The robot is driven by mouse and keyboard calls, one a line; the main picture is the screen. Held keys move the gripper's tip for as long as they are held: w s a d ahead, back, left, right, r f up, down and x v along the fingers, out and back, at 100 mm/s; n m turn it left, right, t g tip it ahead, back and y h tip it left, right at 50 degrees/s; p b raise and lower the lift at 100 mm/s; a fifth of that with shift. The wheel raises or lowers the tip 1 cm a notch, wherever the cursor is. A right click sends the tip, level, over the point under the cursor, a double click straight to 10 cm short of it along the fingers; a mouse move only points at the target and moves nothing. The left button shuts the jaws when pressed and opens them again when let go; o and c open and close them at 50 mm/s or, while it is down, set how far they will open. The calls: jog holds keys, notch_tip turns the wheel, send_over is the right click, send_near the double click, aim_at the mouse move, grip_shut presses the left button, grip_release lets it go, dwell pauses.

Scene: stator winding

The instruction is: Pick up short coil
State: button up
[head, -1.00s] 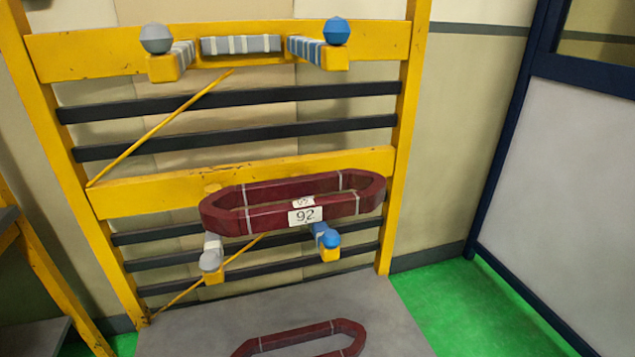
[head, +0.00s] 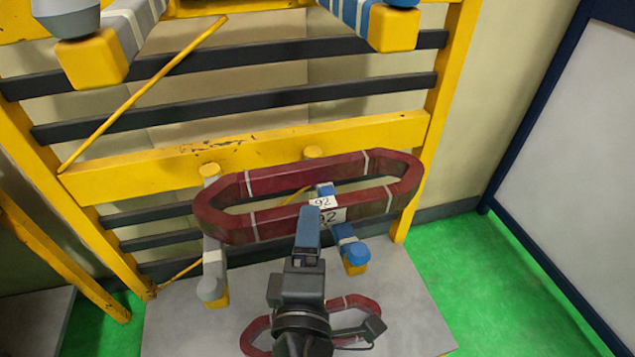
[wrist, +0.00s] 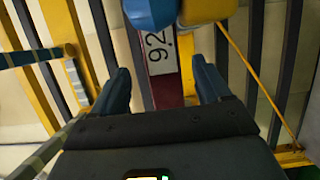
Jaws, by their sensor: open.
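A dark red elongated coil (head: 275,180) with white bands and a "92" label rests on the rack's lower pair of arms. In the wrist view its near side (wrist: 168,92) and label show between my fingers. A second red coil (head: 355,301) lies below on the grey platform, partly hidden by my arm; I cannot tell for certain which is the short coil. My gripper (head: 308,212) is open at the near side of the upper coil, by the label. In the wrist view my gripper (wrist: 162,80) has its blue fingers apart on either side of that bar; contact cannot be told.
The yellow rack (head: 250,155) has black crossbars. The lower arms have a grey end (head: 209,288) and a blue end (head: 354,254); the blue one is close right of my gripper. Upper arms (head: 393,27) stick out above. Green floor (head: 470,285) is open at right.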

jog(key=shift+w+d+f+p, duration=0.1)
jog(key=shift+w+p, duration=0.3)
jog(key=shift+w, duration=1.15)
jog(key=shift+w+d+f+p, duration=0.1)
jog(key=shift+w+p, duration=0.25)
jog(key=shift+w, duration=1.15)
grip_shut()
jog(key=shift+r, duration=0.15)
